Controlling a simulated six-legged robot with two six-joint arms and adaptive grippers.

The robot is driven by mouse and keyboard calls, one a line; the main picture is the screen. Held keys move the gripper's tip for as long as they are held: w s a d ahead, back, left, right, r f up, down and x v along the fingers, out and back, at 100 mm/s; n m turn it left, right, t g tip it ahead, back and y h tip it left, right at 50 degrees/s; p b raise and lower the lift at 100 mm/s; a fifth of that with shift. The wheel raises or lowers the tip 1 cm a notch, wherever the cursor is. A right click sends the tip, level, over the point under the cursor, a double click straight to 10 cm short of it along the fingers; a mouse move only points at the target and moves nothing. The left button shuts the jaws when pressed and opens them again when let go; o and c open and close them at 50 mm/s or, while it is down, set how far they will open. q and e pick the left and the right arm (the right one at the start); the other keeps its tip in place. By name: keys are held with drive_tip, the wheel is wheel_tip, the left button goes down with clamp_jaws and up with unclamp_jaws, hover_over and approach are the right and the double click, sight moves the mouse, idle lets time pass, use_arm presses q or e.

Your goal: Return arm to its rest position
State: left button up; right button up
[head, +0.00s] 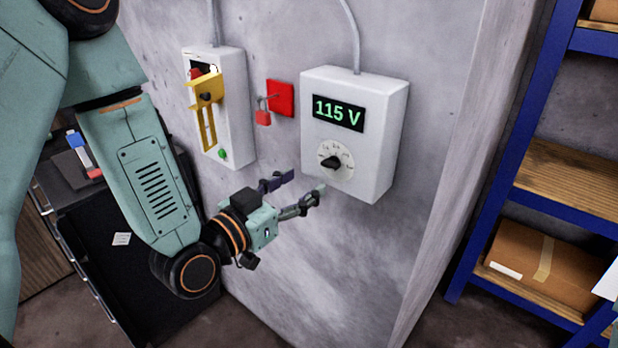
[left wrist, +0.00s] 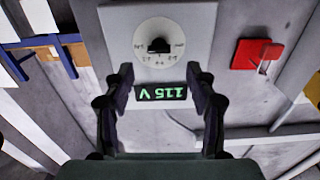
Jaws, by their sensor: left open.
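My left arm comes in from the left in the head view, and its gripper (head: 302,190) is open in front of the wall. The gripper is near the lower left of a white inverter box (head: 354,88). The box has a green "115 V" display (head: 338,112) and a black dial knob (head: 332,162) on a round white scale. In the left wrist view the open fingers (left wrist: 160,85) frame the display (left wrist: 160,95), seen upside down, with the knob (left wrist: 159,45) beyond it. Nothing is between the fingers. My right gripper is not in view.
A white switch box (head: 234,120) with a yellow bracket hangs left of the inverter. A red plate (head: 280,98) with a red padlock (head: 263,117) sits between them. A blue shelf (head: 520,130) holding a cardboard box (head: 545,262) stands right. A dark cabinet (head: 110,230) stands lower left.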

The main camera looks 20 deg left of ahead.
use_arm(q)
drive_tip(key=shift+s, duration=0.4)
drive_tip(key=shift+s+a, duration=0.1)
drive_tip(key=s+a+f+n+g+y+b, duration=0.1)
drive_tip(key=s+f+n+g+y+b, duration=0.3)
drive_tip(key=f, duration=0.9)
drive_tip(key=s+a+f+g+b, duration=0.15)
drive_tip(key=s+f+g, duration=0.4)
drive_tip(key=f, duration=0.75)
drive_tip(key=s+a+f+g+y+b, duration=0.1)
drive_tip(key=s+f+g+b, duration=0.6)
drive_tip(key=s+f, duration=1.4)
drive_tip(key=f+y+b, duration=0.1)
drive_tip(key=b, duration=0.3)
drive_tip(key=shift+f+n, duration=0.2)
drive_tip(key=shift+n, duration=0.1)
